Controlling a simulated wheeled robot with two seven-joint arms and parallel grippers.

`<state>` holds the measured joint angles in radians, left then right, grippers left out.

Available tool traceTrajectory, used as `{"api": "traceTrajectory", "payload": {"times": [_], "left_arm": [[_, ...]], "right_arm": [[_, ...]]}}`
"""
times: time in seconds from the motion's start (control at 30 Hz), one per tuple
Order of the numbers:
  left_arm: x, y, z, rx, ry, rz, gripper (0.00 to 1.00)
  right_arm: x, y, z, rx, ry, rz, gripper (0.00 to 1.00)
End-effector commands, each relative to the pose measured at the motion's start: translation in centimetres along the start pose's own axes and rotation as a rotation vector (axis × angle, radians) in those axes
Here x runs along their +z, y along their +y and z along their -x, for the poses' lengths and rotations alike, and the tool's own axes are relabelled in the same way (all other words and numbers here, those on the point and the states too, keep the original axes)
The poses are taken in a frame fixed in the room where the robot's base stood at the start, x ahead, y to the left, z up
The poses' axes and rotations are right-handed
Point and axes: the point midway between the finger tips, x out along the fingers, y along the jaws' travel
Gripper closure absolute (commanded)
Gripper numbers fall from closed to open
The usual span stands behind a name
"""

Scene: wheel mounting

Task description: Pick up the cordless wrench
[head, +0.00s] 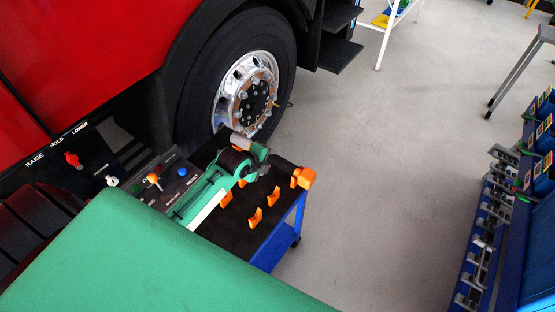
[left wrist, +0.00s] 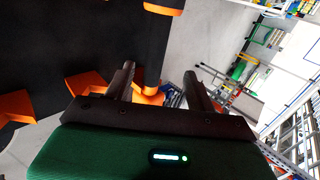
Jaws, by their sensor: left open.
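The cordless wrench, as far as I can make it out, is the orange and black tool whose orange end (head: 304,178) shows at the far right corner of the cart in the head view. My left gripper (left wrist: 160,72) is open in the left wrist view, its two dark fingers apart. An orange and black part (left wrist: 153,45), probably the wrench, shows between and beyond the fingertips; I cannot tell whether they touch it. In the head view my green left arm reaches over the cart and partly hides the tool. My right gripper is not in view.
The blue cart (head: 285,235) has a dark top with several orange holders (head: 255,217). A truck wheel (head: 240,85) stands behind it, and a control panel (head: 80,165) at left. Blue racks (head: 480,255) stand at right. The grey floor between is clear.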

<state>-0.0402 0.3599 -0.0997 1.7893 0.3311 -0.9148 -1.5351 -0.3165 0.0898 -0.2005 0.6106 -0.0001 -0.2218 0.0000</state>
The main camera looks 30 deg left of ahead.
Motion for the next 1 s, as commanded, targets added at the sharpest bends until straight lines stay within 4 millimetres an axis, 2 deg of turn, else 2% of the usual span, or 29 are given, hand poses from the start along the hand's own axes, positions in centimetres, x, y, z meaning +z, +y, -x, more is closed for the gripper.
{"api": "traceTrajectory", "payload": {"times": [0.1, 0.2, 0.4, 0.57, 0.8, 1.0], "left_arm": [[0.0, -0.1, -1.9, 0.001, 0.000, 0.003, 0.44], [0.0, 0.0, -2.9, 0.000, 0.000, 0.002, 0.44], [0.0, 0.1, -3.7, 0.001, 0.000, 0.000, 0.44], [0.2, 0.2, -5.1, 0.002, 0.001, 0.005, 0.44], [0.6, 0.6, -7.8, 0.002, 0.000, 0.002, 0.44], [0.6, 0.6, -8.7, 0.000, -0.001, 0.000, 0.44]], "right_arm": [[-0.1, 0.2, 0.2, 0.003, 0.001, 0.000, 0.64], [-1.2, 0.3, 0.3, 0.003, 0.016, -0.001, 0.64], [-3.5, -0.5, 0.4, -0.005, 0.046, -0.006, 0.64], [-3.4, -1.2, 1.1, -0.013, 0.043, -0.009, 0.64], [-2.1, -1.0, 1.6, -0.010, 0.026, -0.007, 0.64], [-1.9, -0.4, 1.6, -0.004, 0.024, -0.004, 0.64]]}}
